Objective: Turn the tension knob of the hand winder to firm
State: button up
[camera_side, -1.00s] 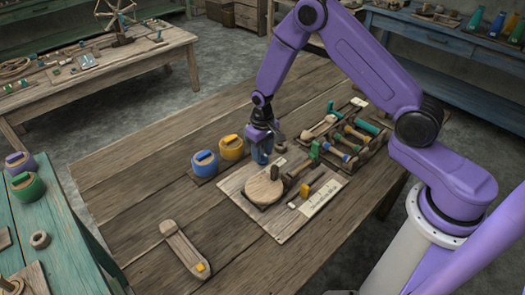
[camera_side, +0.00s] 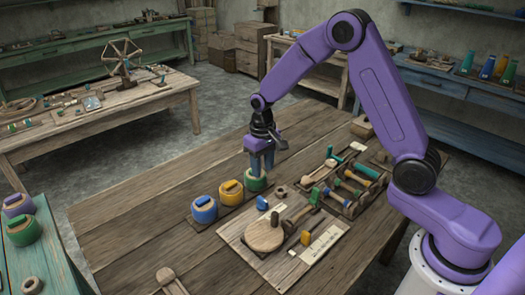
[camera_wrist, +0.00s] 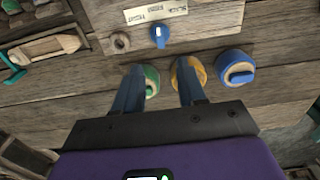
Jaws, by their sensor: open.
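A small blue knob (camera_side: 262,203) stands on the pale board of the winder, beside a wooden ring (camera_side: 280,192) and behind a round wooden disc (camera_side: 264,235). In the wrist view the knob (camera_wrist: 160,36) sits close to a cream strip (camera_wrist: 156,14) lettered slack, firm and tight. It carries a pale mark, but I cannot tell its exact setting. My gripper (camera_side: 261,170) is open and empty, behind the knob and above the green pot (camera_side: 257,182). In the wrist view its fingertips (camera_wrist: 160,72) are apart, and nothing is between them at their height.
A blue pot (camera_side: 204,210) and a yellow pot (camera_side: 230,192) stand left of the green pot in a row. A tray of tools (camera_side: 350,185) lies to the right. A wooden-handled piece with a green part (camera_side: 315,197) is on the board. The table's left side is clear.

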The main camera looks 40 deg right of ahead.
jog(key=shift+r, duration=2.5)
jog(key=s+a+r+n, duration=0.3)
jog(key=s, duration=0.5)
jog(key=s+a+r+n, duration=0.2)
jog(key=s+n, duration=0.1)
jog(key=s, duration=0.5)
jog(key=s+d+n, duration=0.2)
jog(key=s+n, duration=0.1)
jog(key=s, duration=0.5)
jog(key=s+d+r+n, duration=0.1)
jog(key=s+d+n, duration=0.1)
jog(key=s, duration=0.7)
jog(key=shift+s+d+n, duration=0.2)
jog(key=shift+d+n, duration=0.05)
jog(key=shift+n, duration=0.55)
